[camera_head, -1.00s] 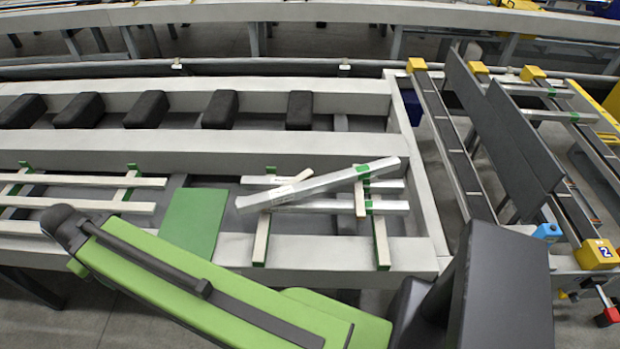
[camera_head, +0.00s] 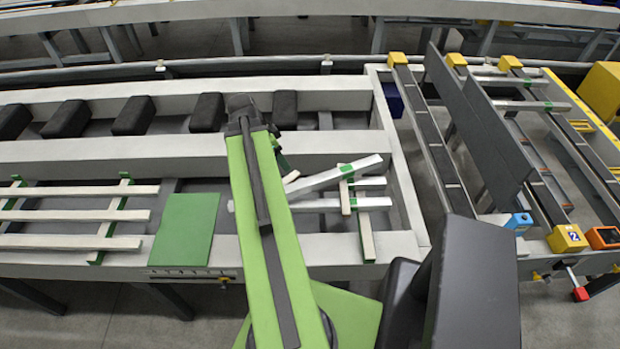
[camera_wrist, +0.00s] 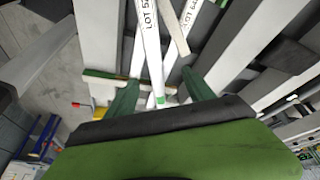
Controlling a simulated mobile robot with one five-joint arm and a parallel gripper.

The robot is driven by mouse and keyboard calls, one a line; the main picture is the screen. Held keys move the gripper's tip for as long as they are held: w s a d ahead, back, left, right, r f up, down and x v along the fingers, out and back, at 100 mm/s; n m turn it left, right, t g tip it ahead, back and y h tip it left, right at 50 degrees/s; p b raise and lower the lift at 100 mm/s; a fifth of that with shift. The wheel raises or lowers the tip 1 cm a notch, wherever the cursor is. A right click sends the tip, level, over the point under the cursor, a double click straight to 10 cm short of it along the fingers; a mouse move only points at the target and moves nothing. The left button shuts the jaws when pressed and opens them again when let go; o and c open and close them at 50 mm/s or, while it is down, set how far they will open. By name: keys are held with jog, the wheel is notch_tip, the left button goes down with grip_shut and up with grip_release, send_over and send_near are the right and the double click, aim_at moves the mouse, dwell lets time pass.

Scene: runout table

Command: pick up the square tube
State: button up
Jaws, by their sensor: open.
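In the head view a silver square tube (camera_head: 345,172) lies slanted across other pale bars on the runout table. Its left end is hidden behind my arm. Two lengths marked "LOT" show in the wrist view, a left one (camera_wrist: 148,45) and a right one (camera_wrist: 186,42); I cannot tell which is the slanted tube. My gripper (camera_wrist: 160,92) is open, its two green fingers spread on either side of the lower ends of these lengths. Nothing is seen held between them. In the head view the gripper is mostly hidden behind my green arm.
Straight bars (camera_head: 330,205) lie under and beside the slanted tube, with short crosspieces (camera_head: 366,235). A green plate (camera_head: 186,228) lies to the left, near more pale bars (camera_head: 75,215). Black blocks (camera_head: 133,116) line the back trough. Tall dark panels (camera_head: 505,140) stand at right.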

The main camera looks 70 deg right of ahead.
jog(key=s+d+m, duration=0.2)
jog(key=s, duration=0.1)
jog(key=b, duration=1.1)
send_near(309, 181)
jog(key=shift+n+g, duration=0.3)
jog(key=x, duration=0.3)
jog(key=w+x, duration=0.1)
jog(key=x, duration=0.1)
jog(key=shift+f, duration=0.15)
jog(key=shift+s+d+f+b, duration=0.1)
jog(key=shift+d+b, duration=0.05)
jog(key=shift+b, duration=0.15)
jog(key=b+x, duration=0.4)
jog(key=x, duration=0.1)
jog(key=shift+s+b, duration=0.15)
jog(key=shift+b, duration=0.25)
jog(key=shift+c, duration=0.4)
grip_shut()
